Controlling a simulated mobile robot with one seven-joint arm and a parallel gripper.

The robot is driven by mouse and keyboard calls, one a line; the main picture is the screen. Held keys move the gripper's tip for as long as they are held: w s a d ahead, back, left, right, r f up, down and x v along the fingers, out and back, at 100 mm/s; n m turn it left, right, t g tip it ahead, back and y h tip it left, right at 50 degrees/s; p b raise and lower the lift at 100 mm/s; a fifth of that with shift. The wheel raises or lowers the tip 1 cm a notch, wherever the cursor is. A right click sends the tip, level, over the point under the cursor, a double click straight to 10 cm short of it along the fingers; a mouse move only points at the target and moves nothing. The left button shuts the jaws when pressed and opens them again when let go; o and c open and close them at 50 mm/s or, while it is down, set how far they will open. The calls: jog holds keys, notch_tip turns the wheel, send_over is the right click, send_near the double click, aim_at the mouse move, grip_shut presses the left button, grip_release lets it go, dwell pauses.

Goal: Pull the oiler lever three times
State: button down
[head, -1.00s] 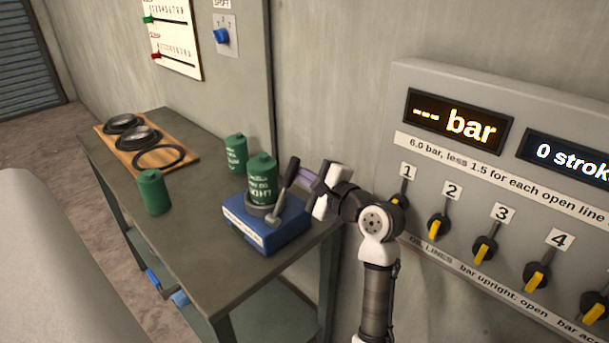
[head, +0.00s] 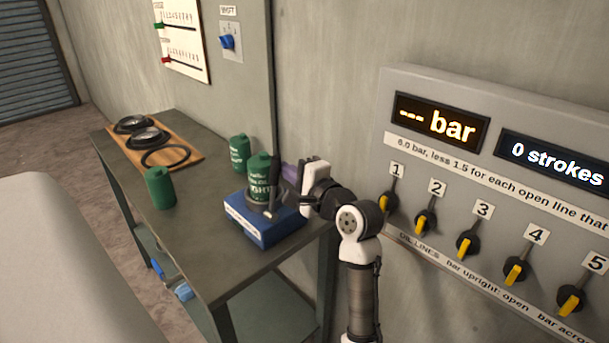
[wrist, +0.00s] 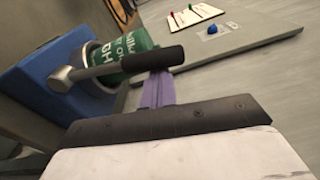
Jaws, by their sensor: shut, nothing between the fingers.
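The oiler is a blue box (head: 262,228) on the bench with a green can (head: 259,168) set in it. Its lever (head: 273,187) has a black handle and a metal arm, and stands near upright in front of the can. In the wrist view the black handle (wrist: 140,60) lies across the can. My gripper (head: 289,172) is at the lever's right, with purple fingers (wrist: 157,92) shut and empty. The fingertips are close to the handle's free end; whether they touch it I cannot tell. The strokes display (head: 556,162) reads 0.
The bench (head: 200,250) also carries two loose green cans, one (head: 160,188) at the front and one (head: 239,153) behind, and a wooden board (head: 170,165) with rings. A wall panel right of my arm has a bar display (head: 437,122) showing dashes and several numbered yellow-barred knobs.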

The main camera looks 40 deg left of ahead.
jog(key=s+n+b, duration=0.3)
jog(key=s+n, duration=0.5)
jog(key=shift+s+a+f+n+y, duration=0.15)
jog(key=shift+s+a+n+y, duration=0.2)
jog(key=shift+a, duration=0.1)
jog(key=shift+s, duration=0.1)
jog(key=shift+f, duration=0.1)
jog(key=s+d+b, duration=0.1)
jog(key=d+b, duration=0.6)
jog(key=d, duration=0.6)
jog(key=shift+s+d+f, duration=0.15)
jog(key=shift+s+d, duration=0.15)
jog(key=shift+d, duration=0.1)
dwell(0.7)
